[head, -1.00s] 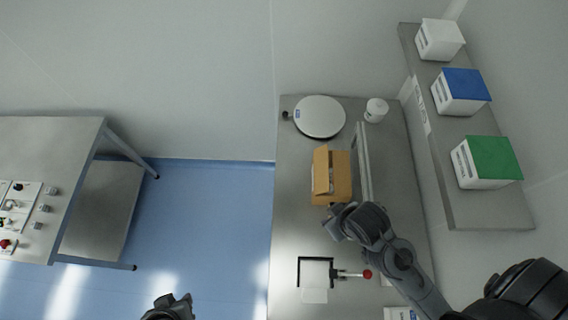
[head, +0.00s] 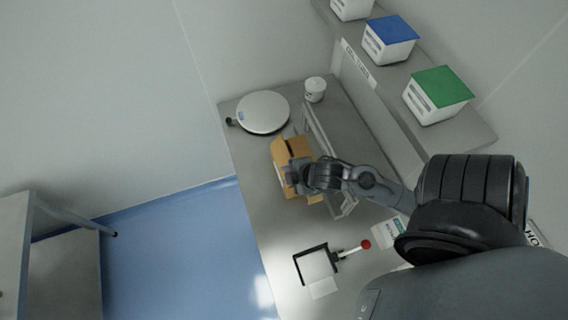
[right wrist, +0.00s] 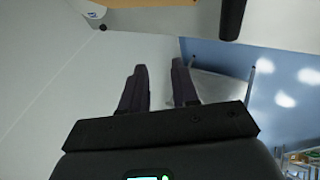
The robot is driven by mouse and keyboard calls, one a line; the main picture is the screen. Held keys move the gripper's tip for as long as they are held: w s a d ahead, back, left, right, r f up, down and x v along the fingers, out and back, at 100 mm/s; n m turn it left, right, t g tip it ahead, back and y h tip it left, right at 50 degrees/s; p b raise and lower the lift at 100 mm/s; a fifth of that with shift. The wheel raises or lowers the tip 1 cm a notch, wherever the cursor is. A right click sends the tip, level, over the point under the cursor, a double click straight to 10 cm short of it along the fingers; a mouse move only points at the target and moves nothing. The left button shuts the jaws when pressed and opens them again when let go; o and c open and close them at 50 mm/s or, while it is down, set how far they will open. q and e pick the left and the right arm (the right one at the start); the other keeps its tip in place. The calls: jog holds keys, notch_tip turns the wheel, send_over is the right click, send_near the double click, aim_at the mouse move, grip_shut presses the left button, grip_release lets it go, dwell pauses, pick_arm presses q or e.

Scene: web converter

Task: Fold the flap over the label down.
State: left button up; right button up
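The brown cardboard box (head: 281,153) stands on the steel table with at least one flap raised, in the head view. My right gripper (head: 292,178) is at the box's near side, and the arm hides part of the box. I cannot tell whether it touches a flap. In the right wrist view my right gripper (right wrist: 160,75) has its two fingers apart with nothing between them. A tan strip of cardboard (right wrist: 165,2) shows at that view's top edge. No label on the box can be made out. My left gripper is not in view.
A round scale (head: 263,112) and a white tub (head: 315,89) stand behind the box. A metal rail (head: 318,130) runs along its right. A black-framed fixture (head: 316,264) with a red-knobbed lever (head: 366,244) lies nearer. A shelf (head: 450,140) holds white, blue and green-topped boxes.

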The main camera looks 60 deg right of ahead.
aim_at(285, 159)
jog(key=d+f+n+y+b, duration=0.1)
jog(key=d+f+n+b, duration=0.1)
jog(key=d+n+b, duration=0.1)
jog(key=d+f+n+t+y+b, duration=0.1)
jog(key=d+f+n+b, duration=0.1)
jog(key=n, duration=0.4)
jog(key=d+f+n+t+y+b, duration=0.1)
jog(key=d+f+n+b, duration=0.1)
jog(key=d+n+b, duration=0.2)
jog(key=shift+s+d+n+y+b, duration=0.2)
jog(key=shift+d+n, duration=0.15)
jog(key=shift+d, duration=0.3)
jog(key=shift+s+d+n+y+b, duration=0.2)
jog(key=shift+d+n, duration=0.15)
jog(key=shift+d, duration=0.3)
jog(key=shift+s+d+r+n+y+b, duration=0.15)
jog(key=shift+d+r+n+y+b, duration=0.2)
jog(key=shift+n, duration=0.35)
jog(key=shift+w+a+f, duration=0.2)
jog(key=shift+w+f, duration=0.2)
jog(key=shift+w, duration=0.05)
jog(key=x, duration=0.9)
jog(key=shift+w+a, duration=0.2)
jog(key=shift+c, duration=0.3)
grip_shut()
